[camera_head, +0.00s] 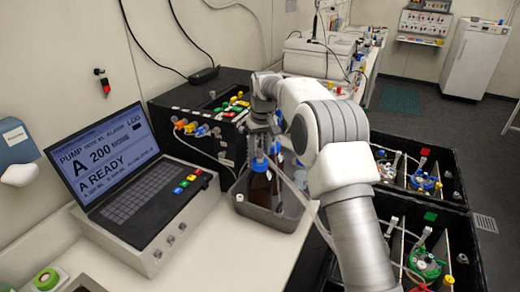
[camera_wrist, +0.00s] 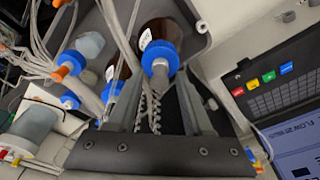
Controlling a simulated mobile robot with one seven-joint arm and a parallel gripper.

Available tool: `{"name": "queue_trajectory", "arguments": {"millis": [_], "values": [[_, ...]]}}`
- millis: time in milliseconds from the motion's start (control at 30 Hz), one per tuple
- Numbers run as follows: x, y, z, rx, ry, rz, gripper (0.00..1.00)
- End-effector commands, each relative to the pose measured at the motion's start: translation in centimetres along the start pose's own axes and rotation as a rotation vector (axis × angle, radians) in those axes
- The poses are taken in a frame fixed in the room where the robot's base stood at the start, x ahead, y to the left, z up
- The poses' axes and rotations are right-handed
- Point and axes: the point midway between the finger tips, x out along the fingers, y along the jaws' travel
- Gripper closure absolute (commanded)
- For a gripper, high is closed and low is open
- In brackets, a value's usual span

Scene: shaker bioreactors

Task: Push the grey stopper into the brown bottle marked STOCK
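A brown bottle (camera_wrist: 172,32) with a blue collar (camera_wrist: 160,52) and a white label stands in a grey tray. The label's writing is too small to read. In the head view the bottle (camera_head: 259,187) is upright below my gripper (camera_head: 260,150). A grey stopper (camera_wrist: 159,70) shows at the bottle's mouth, in line with the collar. How deep it sits is not clear. My gripper (camera_wrist: 158,90) points down at the mouth, with its ribbed finger pads close to the stopper. Whether the pads touch or clasp it is hidden.
The grey tray (camera_head: 275,218) also holds other blue-collared bottles and tubing close beside this one. A black pump unit (camera_head: 170,108) stands behind, and a laptop-like console (camera_head: 125,185) is at left. Black crates with vessels (camera_head: 425,262) lie at right.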

Motion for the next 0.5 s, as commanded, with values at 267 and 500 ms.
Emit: {"name": "queue_trajectory", "arguments": {"millis": [267, 500], "values": [[0.0, 0.0, 0.0, 0.000, 0.000, 0.000, 0.40], [-1.7, 0.0, -0.1, 0.000, 0.003, 0.000, 0.40]]}}
